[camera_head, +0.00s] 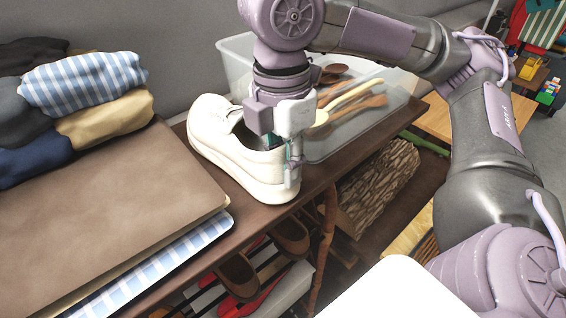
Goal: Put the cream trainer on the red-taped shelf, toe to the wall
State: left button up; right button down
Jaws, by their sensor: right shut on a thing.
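The cream trainer (235,158) is at the dark wooden top (318,181), between the folded cloths and a clear bin. Its heel is towards me and its toe points up and left, towards the grey wall. My right gripper (291,178) comes down from above and is shut on the trainer's heel end, partly hiding the shoe's opening. I cannot tell whether the sole touches the wood. My left gripper is out of view. I cannot make out red tape on any shelf.
A clear bin (338,143) with wooden utensils stands close behind my right gripper. Folded clothes (85,85) and a brown board (110,195) fill the left. Brown shoes (238,275) and a red item (245,303) are below.

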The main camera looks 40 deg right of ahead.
jog(key=c, duration=1)
grip_release()
jog(key=shift+w+a+f, duration=0.1)
jog(key=shift+a, duration=0.05)
